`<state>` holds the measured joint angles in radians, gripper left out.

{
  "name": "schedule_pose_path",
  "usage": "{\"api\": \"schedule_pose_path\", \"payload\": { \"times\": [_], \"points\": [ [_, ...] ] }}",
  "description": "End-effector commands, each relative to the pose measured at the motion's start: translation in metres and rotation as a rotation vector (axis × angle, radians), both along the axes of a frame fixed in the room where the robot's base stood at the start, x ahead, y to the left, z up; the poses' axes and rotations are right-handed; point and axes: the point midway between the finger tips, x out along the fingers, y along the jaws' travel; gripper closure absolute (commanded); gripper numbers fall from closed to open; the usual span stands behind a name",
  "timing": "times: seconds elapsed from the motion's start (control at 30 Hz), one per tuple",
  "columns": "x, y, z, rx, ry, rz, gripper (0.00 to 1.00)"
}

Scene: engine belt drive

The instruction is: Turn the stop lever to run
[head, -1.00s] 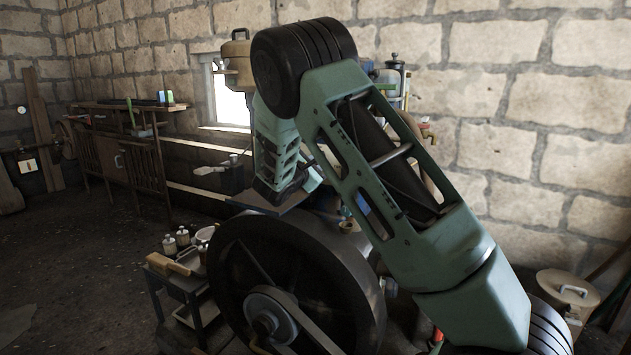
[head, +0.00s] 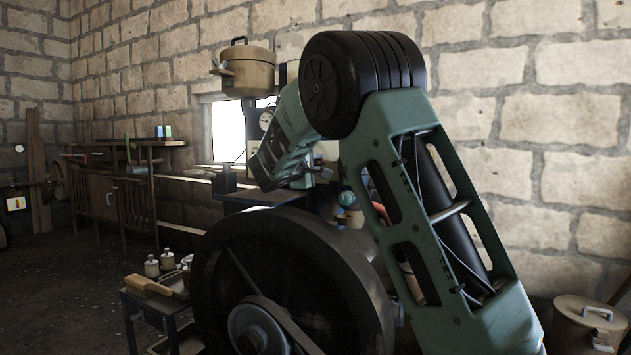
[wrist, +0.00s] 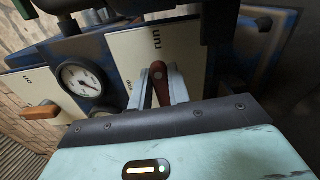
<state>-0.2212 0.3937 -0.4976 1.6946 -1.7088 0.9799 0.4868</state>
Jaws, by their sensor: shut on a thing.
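The stop lever (wrist: 159,76), with a dark red grip, stands on a pale plate (wrist: 128,52) in the wrist view. "Run" is printed above the lever's tip and another, partly hidden word is at its left. The lever's tip points up the plate toward "run". My gripper (wrist: 161,86) has its two grey fingers on either side of the lever and is shut on it. The lever's pivot is hidden behind the gripper body. In the head view my arm covers the lever.
A round gauge (wrist: 82,80) and a second plate with an orange handle (wrist: 40,112) are left of the lever. Dark pipework crosses above it. In the head view a large flywheel (head: 215,265) stands in front, with a low bench (head: 150,302) of small items to its left.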

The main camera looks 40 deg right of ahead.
Motion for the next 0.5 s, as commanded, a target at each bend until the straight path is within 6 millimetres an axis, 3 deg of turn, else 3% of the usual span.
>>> {"api": "schedule_pose_path", "payload": {
  "times": [0.03,0.5],
  "points": [
    [-0.0011,-0.0004,-0.0072,0.009,-0.019,-0.003,1.0],
    [-0.0009,-0.0003,-0.0048,0.036,-0.093,-0.003,1.0]
  ]
}}
